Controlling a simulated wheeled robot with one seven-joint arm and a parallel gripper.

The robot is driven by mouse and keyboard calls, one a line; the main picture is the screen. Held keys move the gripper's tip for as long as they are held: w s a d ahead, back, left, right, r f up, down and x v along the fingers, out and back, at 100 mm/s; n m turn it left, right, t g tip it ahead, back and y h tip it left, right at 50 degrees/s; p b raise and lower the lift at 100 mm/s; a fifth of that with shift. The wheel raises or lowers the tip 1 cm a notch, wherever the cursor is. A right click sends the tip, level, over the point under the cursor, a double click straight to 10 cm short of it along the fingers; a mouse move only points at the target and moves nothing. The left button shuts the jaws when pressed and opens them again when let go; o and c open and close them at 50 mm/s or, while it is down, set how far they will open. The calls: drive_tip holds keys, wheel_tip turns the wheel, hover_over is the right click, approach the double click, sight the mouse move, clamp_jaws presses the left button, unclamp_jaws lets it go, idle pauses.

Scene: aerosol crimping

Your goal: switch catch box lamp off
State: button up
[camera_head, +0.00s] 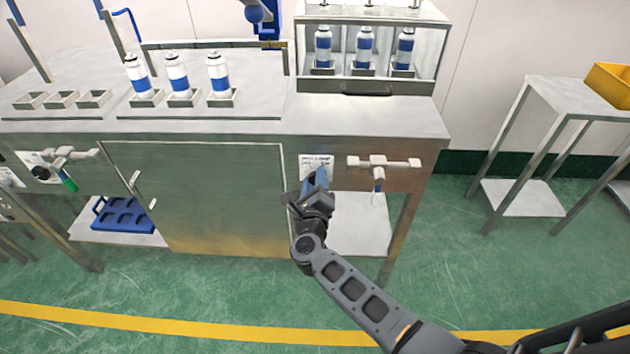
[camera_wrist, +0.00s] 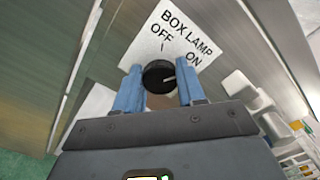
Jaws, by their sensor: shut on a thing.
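The box lamp knob (camera_wrist: 158,75) is a round black dial with a white pointer line. It sits below a white label plate (camera_wrist: 185,32) reading BOX LAMP, OFF and ON. The pointer faces right, roughly toward ON rather than OFF. My gripper (camera_wrist: 160,84) has its two blue fingers on either side of the knob and is shut on it. In the head view the plate (camera_head: 308,160) is on the bench front, and my gripper (camera_head: 318,178) covers the knob there. The glass-fronted catch box (camera_head: 362,86) stands on the bench above, with several white and blue cans inside.
A pipe valve (camera_head: 385,162) with a tap sticks out just right of the plate. A large metal panel (camera_head: 200,195) with a handle is to the left. Several cans (camera_head: 177,75) stand in holders on the bench top. The green floor in front is clear.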

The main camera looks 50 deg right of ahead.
drive_tip(key=shift+n, duration=0.3)
drive_tip(key=n+p, duration=0.3)
drive_tip(key=n, duration=0.2)
drive_tip(key=shift+r, duration=0.1)
drive_tip(key=n+p, duration=0.3)
drive_tip(key=n, duration=0.3)
drive_tip(key=shift+f, duration=0.2)
idle(0.3)
drive_tip(key=o, duration=1.1)
drive_tip(key=shift+c, duration=0.2)
